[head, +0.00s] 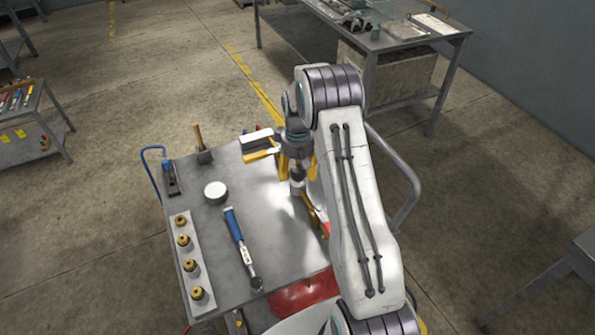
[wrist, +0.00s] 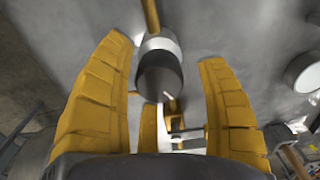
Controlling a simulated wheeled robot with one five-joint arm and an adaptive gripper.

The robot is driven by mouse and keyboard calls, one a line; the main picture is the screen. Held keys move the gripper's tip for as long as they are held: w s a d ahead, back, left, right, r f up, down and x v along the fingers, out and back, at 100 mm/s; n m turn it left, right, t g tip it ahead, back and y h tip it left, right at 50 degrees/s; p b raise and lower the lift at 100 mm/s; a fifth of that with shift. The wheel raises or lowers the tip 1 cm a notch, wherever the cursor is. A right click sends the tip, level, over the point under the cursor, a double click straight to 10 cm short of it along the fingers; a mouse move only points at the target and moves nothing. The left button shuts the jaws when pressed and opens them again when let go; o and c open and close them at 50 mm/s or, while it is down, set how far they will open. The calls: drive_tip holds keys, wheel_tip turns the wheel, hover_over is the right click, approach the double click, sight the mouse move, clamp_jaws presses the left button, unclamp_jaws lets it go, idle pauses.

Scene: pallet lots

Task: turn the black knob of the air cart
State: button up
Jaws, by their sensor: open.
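The air cart (head: 265,235) has a grey metal top. In the wrist view the black knob (wrist: 158,80) is a short dark cylinder with a small white mark, on a light grey fitting (wrist: 160,43) with a brass-coloured pipe. My gripper (wrist: 165,52) is open, with yellow fingers on the left and right of the knob and visible gaps to it. In the head view my gripper (head: 298,168) points down over the cart's right side, above a pale cylindrical fitting (head: 297,187). The knob cannot be made out there behind the fingers and arm.
On the cart top lie a blue-handled tool (head: 238,238), a white round piece (head: 215,192) and a strip with several brass fittings (head: 188,262). A wooden-handled tool (head: 199,138) stands at the back.

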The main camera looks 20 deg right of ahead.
sight(297, 166)
wheel_tip(297, 166, up, 11)
drive_tip(key=shift+r, duration=0.2)
idle(0.3)
idle(0.5)
drive_tip(key=s+a+f+m+g, duration=0.1)
drive_tip(key=s+f, duration=0.1)
drive_tip(key=s, duration=0.4)
drive_tip(key=s+a+f+m+g, duration=0.1)
drive_tip(key=s+a+f+m, duration=0.1)
drive_tip(key=s, duration=0.4)
drive_tip(key=s+a+r+n+t, duration=0.1)
drive_tip(key=s+a+r+t, duration=0.2)
drive_tip(key=s+r, duration=0.5)
drive_tip(key=s+a+r+n+t, duration=0.1)
drive_tip(key=s+a+r+t, duration=0.2)
drive_tip(key=s, duration=0.7)
drive_tip(key=shift+s+a+r, duration=0.2)
drive_tip(key=shift+a+r, duration=0.75)
drive_tip(key=shift+r, duration=1.4)
